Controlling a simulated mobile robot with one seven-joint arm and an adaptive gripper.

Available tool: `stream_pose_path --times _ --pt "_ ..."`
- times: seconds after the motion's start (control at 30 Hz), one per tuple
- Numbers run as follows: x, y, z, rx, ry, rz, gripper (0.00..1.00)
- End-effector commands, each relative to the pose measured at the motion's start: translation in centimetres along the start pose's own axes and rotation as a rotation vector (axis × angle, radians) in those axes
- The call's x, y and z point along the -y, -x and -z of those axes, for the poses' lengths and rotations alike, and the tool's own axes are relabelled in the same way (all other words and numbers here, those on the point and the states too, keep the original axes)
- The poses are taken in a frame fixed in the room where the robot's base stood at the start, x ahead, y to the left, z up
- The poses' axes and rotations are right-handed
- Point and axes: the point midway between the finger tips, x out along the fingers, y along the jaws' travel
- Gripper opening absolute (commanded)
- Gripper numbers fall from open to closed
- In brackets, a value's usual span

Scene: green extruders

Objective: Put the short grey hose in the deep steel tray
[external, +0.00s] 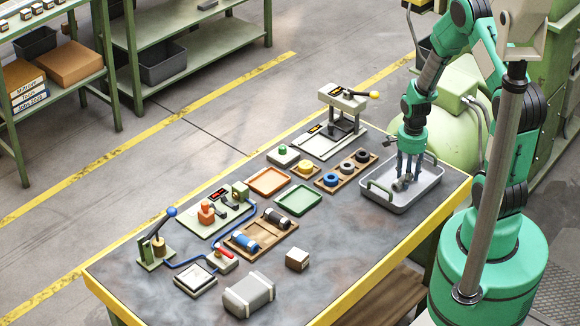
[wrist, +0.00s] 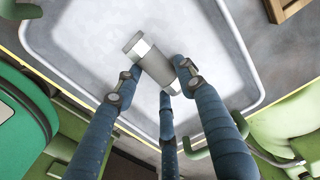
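The short grey hose (external: 402,184) is a stubby grey cylinder with a pale band, also in the wrist view (wrist: 152,58). It lies tilted between the blue fingers of my gripper (external: 408,176), which press against its sides in the wrist view (wrist: 160,78). My gripper points down inside the deep steel tray (external: 421,196), a grey rectangular tray with green handles at the right end of the table. The bare tray floor shows around the hose in the wrist view (wrist: 85,35). I cannot tell whether the hose touches the floor.
A wooden holder with several rings (external: 346,171) stands left of the tray, with a lever press (external: 340,115) behind it. Orange (external: 269,181) and green (external: 298,199) trays, a wooden hose tray (external: 262,237) and a grey canister (external: 249,295) lie further left. The front right tabletop is clear.

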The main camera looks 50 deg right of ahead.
Motion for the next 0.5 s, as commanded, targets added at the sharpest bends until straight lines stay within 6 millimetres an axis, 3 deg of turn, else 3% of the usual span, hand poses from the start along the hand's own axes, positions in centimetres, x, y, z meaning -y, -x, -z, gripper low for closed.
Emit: stream_pose_path --times 0.1,0.5 --pt "0.02 0.01 0.00 0.000 0.000 0.000 0.58" --pt "0.02 0.37 0.01 0.000 0.000 0.001 0.58"
